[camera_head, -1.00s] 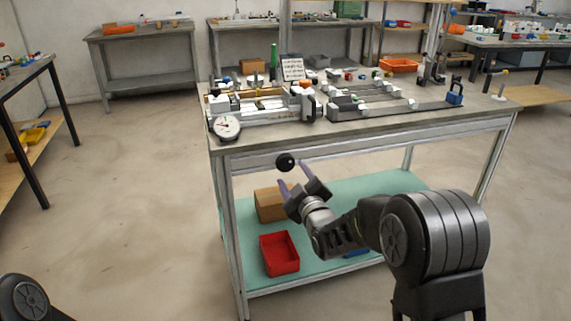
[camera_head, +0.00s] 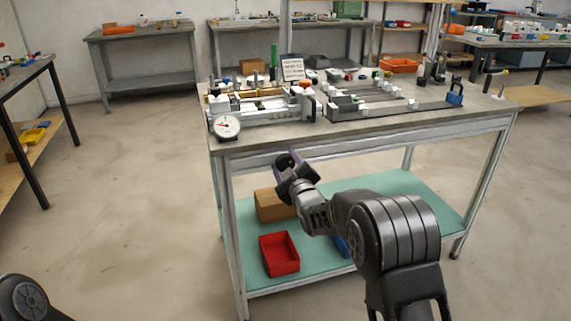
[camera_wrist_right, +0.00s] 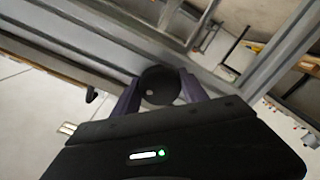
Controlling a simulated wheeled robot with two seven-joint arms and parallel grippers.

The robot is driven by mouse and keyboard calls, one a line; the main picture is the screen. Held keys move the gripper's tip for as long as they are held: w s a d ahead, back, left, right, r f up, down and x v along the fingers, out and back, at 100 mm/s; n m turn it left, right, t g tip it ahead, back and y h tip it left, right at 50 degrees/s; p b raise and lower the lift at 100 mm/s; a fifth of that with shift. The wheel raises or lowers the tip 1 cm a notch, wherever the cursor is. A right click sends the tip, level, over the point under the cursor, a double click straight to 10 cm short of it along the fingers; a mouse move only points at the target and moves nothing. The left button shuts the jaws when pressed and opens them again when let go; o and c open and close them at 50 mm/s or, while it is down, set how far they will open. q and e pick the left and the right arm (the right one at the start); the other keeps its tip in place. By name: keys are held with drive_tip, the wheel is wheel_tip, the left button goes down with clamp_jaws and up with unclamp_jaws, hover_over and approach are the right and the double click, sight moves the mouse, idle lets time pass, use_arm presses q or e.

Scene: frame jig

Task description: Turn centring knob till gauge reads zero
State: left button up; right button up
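The round black knob (camera_head: 284,161) is at the front of the workbench, below its top edge. It also shows in the right wrist view (camera_wrist_right: 158,86). My right gripper (camera_head: 288,165) has its purple fingers on either side of the knob, spread open. I cannot tell whether either finger touches it. The white dial gauge (camera_head: 225,126) is at the left front corner of the benchtop; its scale is too small to read. My left gripper is out of view; only a piece of my left arm shows at the lower left.
The frame jig (camera_head: 262,105) with rails lies on the benchtop (camera_head: 330,134), with a small sign (camera_head: 293,69) behind it. On the green lower shelf (camera_head: 390,184) are a red bin (camera_head: 279,254) and a cardboard box (camera_head: 274,205). The floor left of the bench is clear.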

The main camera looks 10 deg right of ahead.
drive_tip(key=c, duration=0.8)
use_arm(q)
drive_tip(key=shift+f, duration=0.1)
use_arm(e)
drive_tip(key=m+b, duration=0.2)
drive_tip(key=b, duration=0.1)
drive_tip(key=shift+f, duration=0.2)
drive_tip(key=m+b, duration=0.7)
use_arm(q)
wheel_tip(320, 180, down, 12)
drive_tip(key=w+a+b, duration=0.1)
drive_tip(key=b, duration=0.1)
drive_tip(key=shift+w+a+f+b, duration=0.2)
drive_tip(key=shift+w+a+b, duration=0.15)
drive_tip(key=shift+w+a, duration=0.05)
use_arm(e)
drive_tip(key=shift+r+m, duration=0.2)
drive_tip(key=shift+m, duration=1.3)
